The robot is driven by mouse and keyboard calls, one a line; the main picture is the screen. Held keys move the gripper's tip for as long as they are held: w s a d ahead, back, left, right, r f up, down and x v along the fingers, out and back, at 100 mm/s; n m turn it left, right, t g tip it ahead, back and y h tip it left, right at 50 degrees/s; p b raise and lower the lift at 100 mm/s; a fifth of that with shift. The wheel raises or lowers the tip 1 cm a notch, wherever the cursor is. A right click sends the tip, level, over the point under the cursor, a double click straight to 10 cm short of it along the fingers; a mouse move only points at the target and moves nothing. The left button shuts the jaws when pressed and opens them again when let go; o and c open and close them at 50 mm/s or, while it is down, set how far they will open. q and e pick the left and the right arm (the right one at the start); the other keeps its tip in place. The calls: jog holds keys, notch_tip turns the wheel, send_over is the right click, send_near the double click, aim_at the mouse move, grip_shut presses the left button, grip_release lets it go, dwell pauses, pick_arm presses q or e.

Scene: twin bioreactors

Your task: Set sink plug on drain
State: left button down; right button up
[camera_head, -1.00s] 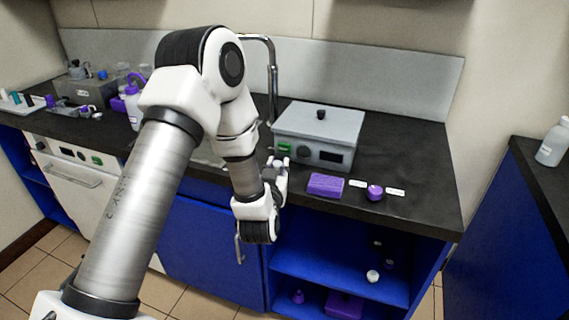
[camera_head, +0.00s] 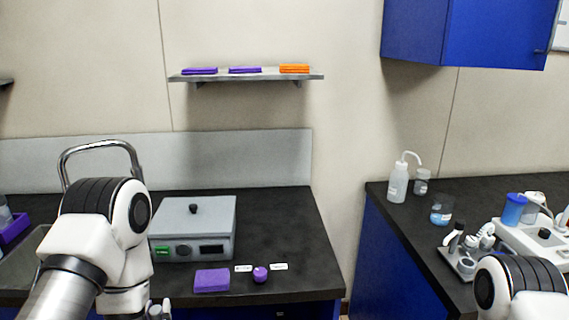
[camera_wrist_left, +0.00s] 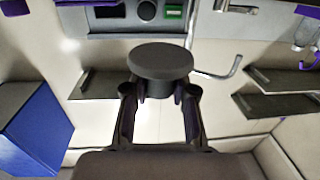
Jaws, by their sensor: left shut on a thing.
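My left gripper (camera_wrist_left: 160,92) is shut on the sink plug (camera_wrist_left: 160,62), a dark grey round disc, in the left wrist view. The plug is held up at the fingertips with its flat face showing. In the head view the left gripper (camera_head: 159,311) shows only in part at the bottom edge, and I cannot make out the plug there. The sink (camera_head: 25,268) is at the far left, partly covered by my left arm, below the curved metal faucet (camera_head: 101,146). The drain is hidden. My right gripper is out of view; only part of my right arm shows.
A grey box device (camera_head: 215,215) stands on the dark counter (camera_head: 290,225), with a purple block (camera_head: 212,280) and a purple round piece (camera_head: 260,274) before it. A squeeze bottle (camera_head: 398,183) and other labware stand on the right counter. A wall shelf (camera_head: 245,76) hangs above.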

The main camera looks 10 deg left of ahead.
pick_arm(q)
jog(key=w+d+f+m+h, duration=0.2)
jog(key=w+d, duration=0.1)
jog(key=d, duration=0.4)
jog(key=w+d+f+m+t+h, duration=0.1)
jog(key=w+d+f+h, duration=0.1)
jog(key=d, duration=0.4)
jog(key=shift+w+d+f+m+h, duration=0.2)
jog(key=shift+w+d+m+h, duration=0.2)
jog(key=shift+w+h, duration=0.35)
